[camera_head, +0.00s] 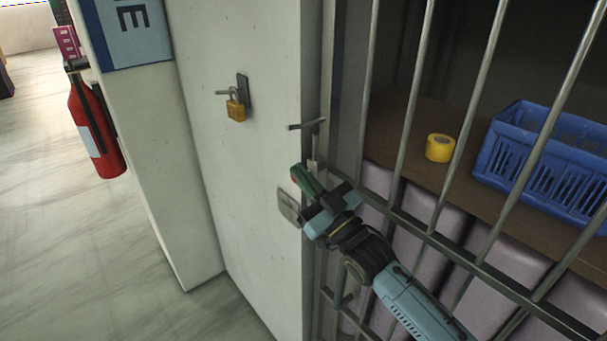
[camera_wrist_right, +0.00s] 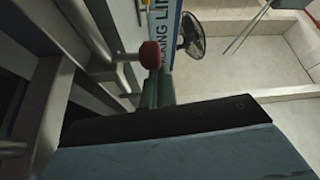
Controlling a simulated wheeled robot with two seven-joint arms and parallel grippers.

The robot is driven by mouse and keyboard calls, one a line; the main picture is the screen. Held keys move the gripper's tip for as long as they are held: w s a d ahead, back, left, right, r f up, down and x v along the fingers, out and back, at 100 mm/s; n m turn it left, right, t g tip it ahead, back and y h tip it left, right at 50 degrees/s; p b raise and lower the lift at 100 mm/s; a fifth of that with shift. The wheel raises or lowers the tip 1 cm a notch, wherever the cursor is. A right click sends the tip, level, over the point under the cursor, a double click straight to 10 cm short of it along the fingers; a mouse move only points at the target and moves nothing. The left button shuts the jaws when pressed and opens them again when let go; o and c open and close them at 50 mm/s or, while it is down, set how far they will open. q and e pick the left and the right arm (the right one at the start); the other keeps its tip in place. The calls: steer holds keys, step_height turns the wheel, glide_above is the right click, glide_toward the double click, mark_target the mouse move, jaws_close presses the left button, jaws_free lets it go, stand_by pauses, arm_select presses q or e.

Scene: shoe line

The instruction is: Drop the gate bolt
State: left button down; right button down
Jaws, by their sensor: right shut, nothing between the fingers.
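The barred metal gate (camera_head: 424,120) fills the right of the head view. A grey metal piece with a crosswise handle (camera_head: 308,125), which looks like the gate bolt, stands at the gate's left edge, beside the white wall. A metal plate (camera_head: 289,206) is on the wall lower down. My right gripper (camera_head: 303,178) is shut and empty, just below the bolt handle. My left gripper is not in view.
A yellow padlock (camera_head: 236,110) hangs from a wall hook. Behind the bars are a yellow tape roll (camera_head: 439,148) and a blue crate (camera_head: 560,165) on a brown shelf (camera_head: 400,130). A red fire extinguisher (camera_head: 94,125) is at the left. Floor at left is clear.

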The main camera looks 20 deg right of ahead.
step_height(320, 180, down, 5)
steer(key=b, duration=0.3)
steer(key=shift+f, duration=0.1)
step_height(320, 180, up, 5)
steer(key=p, duration=0.4)
steer(key=a+b+v, duration=0.1)
steer(key=b+v, duration=0.1)
steer(key=v, duration=0.9)
steer(key=shift+f, duration=0.15)
steer(key=shift+d, duration=0.1)
